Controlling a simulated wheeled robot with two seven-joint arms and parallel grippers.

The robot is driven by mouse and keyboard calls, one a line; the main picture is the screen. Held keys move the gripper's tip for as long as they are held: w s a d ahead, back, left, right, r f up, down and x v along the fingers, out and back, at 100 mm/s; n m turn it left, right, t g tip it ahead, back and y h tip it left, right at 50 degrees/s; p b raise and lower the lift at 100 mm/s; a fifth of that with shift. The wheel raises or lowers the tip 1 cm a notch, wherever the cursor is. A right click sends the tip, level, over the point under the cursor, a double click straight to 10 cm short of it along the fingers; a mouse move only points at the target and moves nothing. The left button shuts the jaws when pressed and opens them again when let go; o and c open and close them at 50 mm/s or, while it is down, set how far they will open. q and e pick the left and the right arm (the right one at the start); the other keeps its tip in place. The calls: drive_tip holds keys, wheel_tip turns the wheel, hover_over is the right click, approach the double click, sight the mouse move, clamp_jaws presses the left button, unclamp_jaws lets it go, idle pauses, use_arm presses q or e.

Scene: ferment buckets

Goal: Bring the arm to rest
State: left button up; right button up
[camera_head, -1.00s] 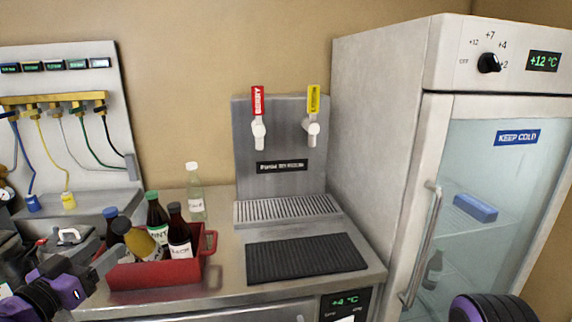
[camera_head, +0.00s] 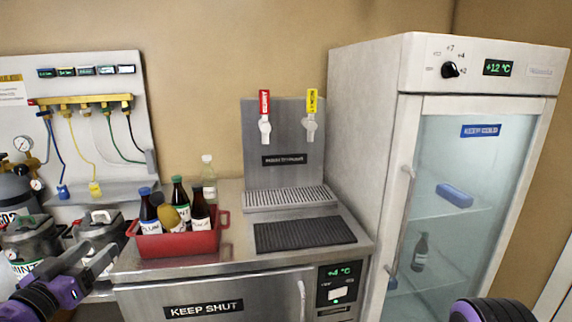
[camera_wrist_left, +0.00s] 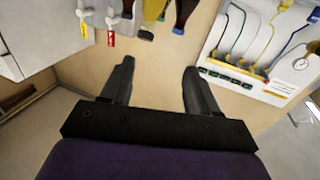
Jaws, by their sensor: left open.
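My left gripper (camera_head: 92,262) shows at the lower left of the head view, in front of the counter and left of the red crate. In the left wrist view the two black fingers (camera_wrist_left: 158,67) stand apart with nothing between them, and the wall lies beyond. The right gripper is out of view. Only a dark, purple-ringed part of my right arm shows at the lower right edge of the head view.
A red crate (camera_head: 178,244) of bottles stands on the steel counter, a clear bottle (camera_head: 209,178) behind it. Metal kegs (camera_head: 30,242) stand at left. The tap tower (camera_head: 284,140) and black mat (camera_head: 303,234) are mid-right, a tall fridge (camera_head: 440,180) at right. The mat is bare.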

use_arm(q)
wheel_tip(320, 180, down, 22)
drive_tip(key=s+d+n+g+y, duration=0.1)
drive_tip(key=d+n+g+y, duration=0.2)
drive_tip(key=n+g+y, duration=0.25)
drive_tip(key=s+d+f+n+g, duration=0.1)
drive_tip(key=s+d+f+g, duration=0.2)
drive_tip(key=s+f, duration=0.8)
drive_tip(key=s+d+f+g+h, duration=0.1)
drive_tip(key=s+d+f+g, duration=0.3)
drive_tip(key=s+f, duration=0.7)
drive_tip(key=s+g, duration=0.2)
drive_tip(key=s, duration=0.1)
drive_tip(key=shift+s+d+f+n, duration=0.2)
drive_tip(key=shift+s+f+n, duration=0.05)
drive_tip(key=shift+n, duration=0.1)
drive_tip(key=shift+g, duration=0.25)
